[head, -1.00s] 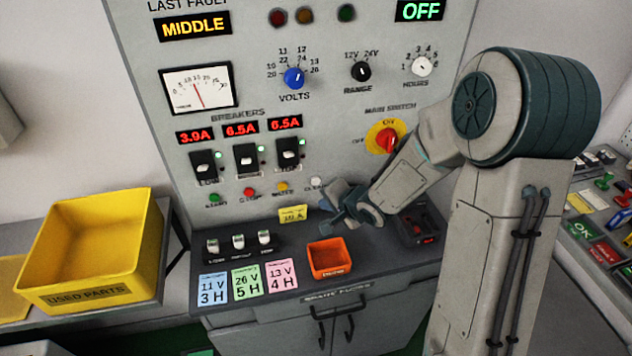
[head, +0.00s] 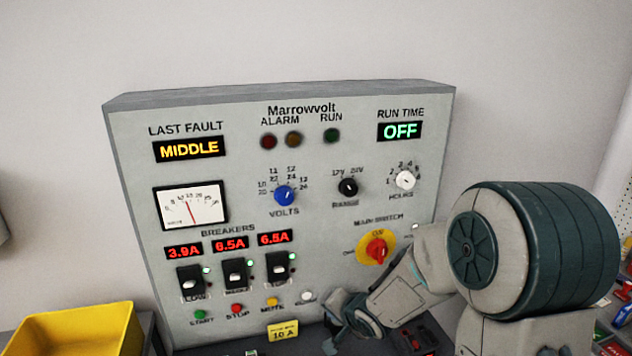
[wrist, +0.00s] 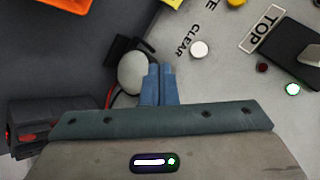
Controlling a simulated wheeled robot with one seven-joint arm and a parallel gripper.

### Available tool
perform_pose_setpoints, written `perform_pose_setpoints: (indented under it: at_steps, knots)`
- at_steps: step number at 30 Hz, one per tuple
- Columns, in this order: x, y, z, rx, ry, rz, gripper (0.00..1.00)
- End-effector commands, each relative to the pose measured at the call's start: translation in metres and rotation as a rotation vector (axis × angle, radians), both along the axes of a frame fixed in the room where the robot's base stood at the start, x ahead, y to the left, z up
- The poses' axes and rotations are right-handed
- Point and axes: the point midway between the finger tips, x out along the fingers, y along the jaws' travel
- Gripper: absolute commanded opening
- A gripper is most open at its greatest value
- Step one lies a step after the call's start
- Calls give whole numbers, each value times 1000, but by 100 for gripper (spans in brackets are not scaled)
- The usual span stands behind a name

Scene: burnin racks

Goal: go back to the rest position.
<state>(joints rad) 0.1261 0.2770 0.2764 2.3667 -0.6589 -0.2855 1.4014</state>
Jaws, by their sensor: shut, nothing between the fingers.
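My gripper (wrist: 158,84) is shut and empty in the wrist view, its two blue fingers side by side. It points at the foot of the grey Marrowvolt panel (head: 300,117), close to the white CLEAR button (wrist: 199,49). In the head view my arm comes in from the right and bends down to the panel's lower right, below the red and yellow main switch (head: 376,250). The fingertips are hard to make out there. A pale rounded thing (wrist: 133,72) with a red and black cable lies beside the fingers; I cannot tell whether they touch.
The yellow bin (head: 80,330) stands at the lower left. Breakers, buttons and a yellow 10 A tag (head: 283,331) line the panel's lower part. An orange tray (wrist: 60,4) shows at the wrist view's top left. The wall above the panel is clear.

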Motion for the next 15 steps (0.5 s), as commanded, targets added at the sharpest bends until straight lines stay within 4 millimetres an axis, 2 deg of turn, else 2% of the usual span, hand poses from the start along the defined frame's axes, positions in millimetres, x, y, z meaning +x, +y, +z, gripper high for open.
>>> perform_pose_setpoints:
  at_steps: [1, 5, 8, 12, 15]
  knots:
    - [-4, -13, 14, -78, -18, -1, 0]
    - [-23, -50, 44, -285, -17, 7, 0]
    - [-46, -73, 66, -414, 10, 24, 0]
    - [-85, -98, 93, -548, 71, 71, 0]
    - [-118, -109, 109, -606, 124, 125, 0]
